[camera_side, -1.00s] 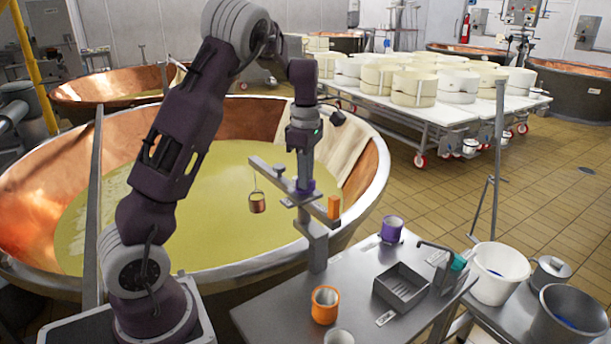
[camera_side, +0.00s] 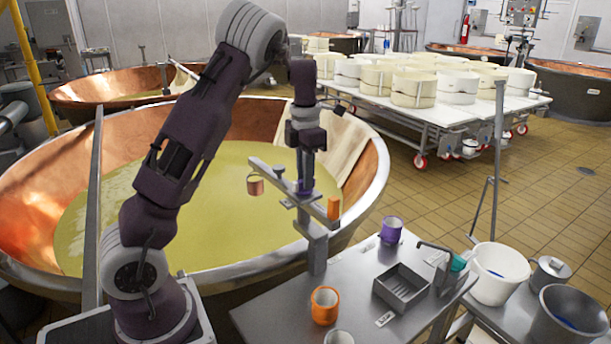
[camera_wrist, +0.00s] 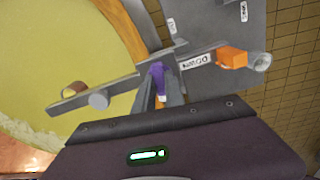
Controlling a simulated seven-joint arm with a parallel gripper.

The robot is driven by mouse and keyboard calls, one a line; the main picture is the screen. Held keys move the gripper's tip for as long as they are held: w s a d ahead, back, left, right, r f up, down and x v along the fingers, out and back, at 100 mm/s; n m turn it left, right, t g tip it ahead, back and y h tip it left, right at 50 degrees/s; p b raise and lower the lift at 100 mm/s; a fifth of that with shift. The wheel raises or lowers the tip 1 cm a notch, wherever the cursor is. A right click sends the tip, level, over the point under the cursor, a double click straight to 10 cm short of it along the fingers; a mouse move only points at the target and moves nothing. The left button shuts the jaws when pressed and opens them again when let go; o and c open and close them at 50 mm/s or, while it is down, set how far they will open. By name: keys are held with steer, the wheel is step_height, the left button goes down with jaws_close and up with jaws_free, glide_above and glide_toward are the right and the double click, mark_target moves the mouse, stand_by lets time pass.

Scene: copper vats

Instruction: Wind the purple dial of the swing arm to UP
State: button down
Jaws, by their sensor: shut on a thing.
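The swing arm (camera_side: 270,173) stands on a post at the table's edge and reaches over the big vat. Its purple dial (camera_wrist: 157,74) sits between my fingertips in the wrist view; in the side view the dial is mostly hidden by my gripper (camera_side: 304,184). My gripper points down and is shut on the dial. A white label reading DOWN (camera_wrist: 196,62) lies right of the dial; another small label (camera_wrist: 172,26), hard to read, lies above it. A small copper pail (camera_side: 255,187) hangs close under the arm's left end. An orange block (camera_side: 333,208) sits at its right end.
The copper vat (camera_side: 372,185) holds yellow liquid under the arm. The steel table (camera_side: 270,318) carries an orange cup (camera_side: 324,305), a purple cup (camera_side: 391,230) and a grey tray (camera_side: 402,287).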

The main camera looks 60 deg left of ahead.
steer(key=shift+n, duration=0.6)
steer(key=c, duration=1.4)
jaws_free()
step_height(320, 180, up, 6)
steer(key=shift+r, duration=0.55)
